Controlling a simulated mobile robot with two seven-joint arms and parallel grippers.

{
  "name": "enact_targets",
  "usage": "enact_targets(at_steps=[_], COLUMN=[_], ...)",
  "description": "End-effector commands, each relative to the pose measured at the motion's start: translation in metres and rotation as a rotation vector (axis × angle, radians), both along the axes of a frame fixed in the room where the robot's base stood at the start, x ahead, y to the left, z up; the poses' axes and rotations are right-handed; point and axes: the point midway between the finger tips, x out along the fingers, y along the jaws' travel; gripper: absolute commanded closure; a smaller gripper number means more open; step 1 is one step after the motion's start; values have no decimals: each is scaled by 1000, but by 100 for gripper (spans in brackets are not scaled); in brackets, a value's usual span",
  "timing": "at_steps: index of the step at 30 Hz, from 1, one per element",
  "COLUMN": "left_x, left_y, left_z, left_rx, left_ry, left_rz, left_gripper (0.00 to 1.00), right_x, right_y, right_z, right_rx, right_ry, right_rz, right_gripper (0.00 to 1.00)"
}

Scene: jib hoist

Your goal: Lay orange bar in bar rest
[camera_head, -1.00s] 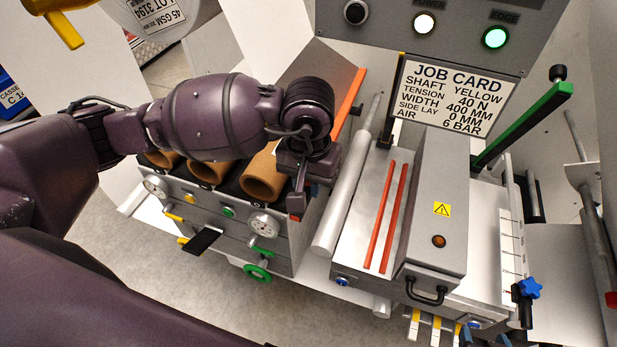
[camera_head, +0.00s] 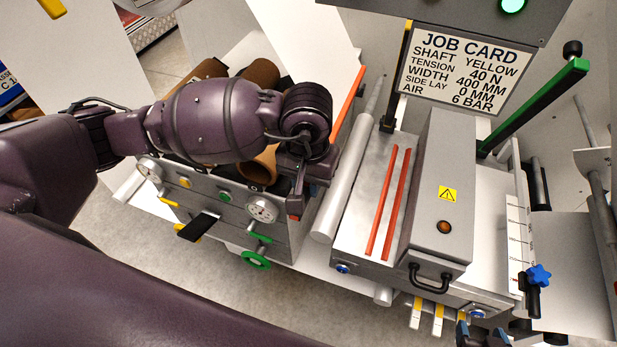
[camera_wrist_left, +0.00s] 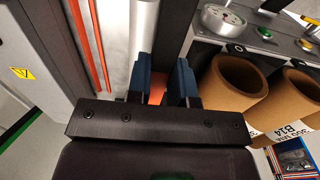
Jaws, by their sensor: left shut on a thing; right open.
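The orange bar (camera_head: 347,105) slants along the right side of the roll stand in the head view. My left gripper (camera_head: 297,200) is at its near end. An orange piece (camera_wrist_left: 156,93) shows between the blue fingers in the left wrist view, and the gripper is shut on it. A small red-orange end shows below the gripper in the head view. The gripper hides part of the bar. My right gripper (camera_head: 482,336) is open and empty at the bottom edge, partly cut off. I cannot make out for certain which part is the bar rest.
Brown cores (camera_head: 258,165) lie in the stand to the left. A silver roller (camera_head: 345,190) runs just right of my left gripper. Beyond it, a plate (camera_head: 362,195) carries two red strips (camera_head: 386,205), beside a grey box (camera_head: 440,190). A green lever (camera_head: 535,105) rises at right.

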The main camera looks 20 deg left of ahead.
Motion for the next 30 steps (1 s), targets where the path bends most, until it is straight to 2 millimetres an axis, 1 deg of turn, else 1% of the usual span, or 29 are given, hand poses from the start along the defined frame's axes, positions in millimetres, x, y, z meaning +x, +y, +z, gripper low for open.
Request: enact_targets(at_steps=[9, 10, 15, 16, 25, 28, 30], left_x=[0, 0, 0, 0, 0, 0, 1], left_y=[0, 0, 0, 0, 0, 0, 0], left_z=[0, 0, -1, -1, 0, 8, 17], left_rx=[-1, 0, 0, 0, 0, 0, 1], left_ry=[-2, -2, -1, -1, 0, -2, -3], left_rz=[-1, -1, -1, -1, -1, -2, -2], left_gripper=[100, 78, 52, 49, 49, 49, 49], right_x=[-5, -6, -10, -11, -9, -7, -5], right_y=[-1, -1, -2, -2, -1, -1, -1], right_z=[-4, -4, -7, -7, -7, -6, -5], right_rx=[0, -1, -1, 0, 0, -1, 0], right_ry=[10, 12, 21, 22, 20, 16, 12], right_rz=[-2, -3, -5, -6, -4, -4, -2], right_gripper=[34, 34, 34, 34, 34, 34, 34])
